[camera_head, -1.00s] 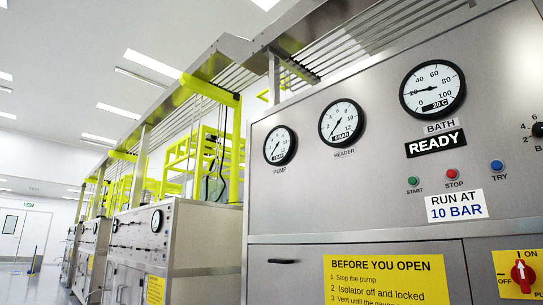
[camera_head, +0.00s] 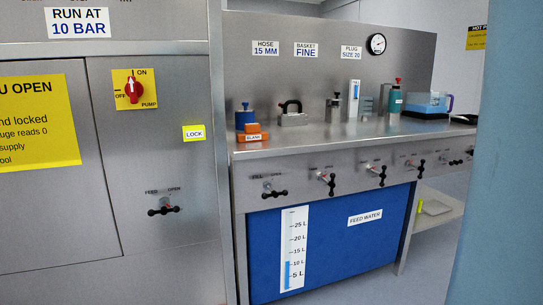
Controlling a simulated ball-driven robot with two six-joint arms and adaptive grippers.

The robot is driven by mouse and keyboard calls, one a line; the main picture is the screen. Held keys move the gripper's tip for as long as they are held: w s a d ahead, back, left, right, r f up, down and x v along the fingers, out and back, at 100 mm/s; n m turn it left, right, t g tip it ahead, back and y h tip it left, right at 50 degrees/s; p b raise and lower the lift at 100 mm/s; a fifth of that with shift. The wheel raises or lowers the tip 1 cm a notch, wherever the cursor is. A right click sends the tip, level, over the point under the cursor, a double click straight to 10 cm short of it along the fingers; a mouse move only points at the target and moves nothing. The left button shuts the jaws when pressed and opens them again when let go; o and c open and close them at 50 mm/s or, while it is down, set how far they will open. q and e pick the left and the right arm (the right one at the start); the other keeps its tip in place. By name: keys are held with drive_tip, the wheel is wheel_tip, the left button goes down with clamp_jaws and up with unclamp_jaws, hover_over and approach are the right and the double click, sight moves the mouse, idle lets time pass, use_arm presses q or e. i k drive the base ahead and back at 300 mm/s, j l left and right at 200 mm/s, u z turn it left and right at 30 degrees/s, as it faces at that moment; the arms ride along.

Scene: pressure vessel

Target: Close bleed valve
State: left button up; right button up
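Several black-handled valves show, and I cannot tell which of them is the bleed valve. One valve (camera_head: 165,206) on the grey cabinet is labelled FEED and OPEN. Neither of my grippers is in view.
A red pump switch (camera_head: 133,89) and a yellow LOCK tag (camera_head: 194,132) are on the cabinet. The steel bench (camera_head: 300,137) holds an orange block (camera_head: 251,137), bottles and a blue-grey box (camera_head: 424,104). A blue feed water tank (camera_head: 345,250) stands below. A pale blue surface fills the right edge.

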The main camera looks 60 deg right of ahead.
sight(421, 169)
drive_tip(key=k+z, duration=0.2)
drive_tip(key=z, duration=2.6)
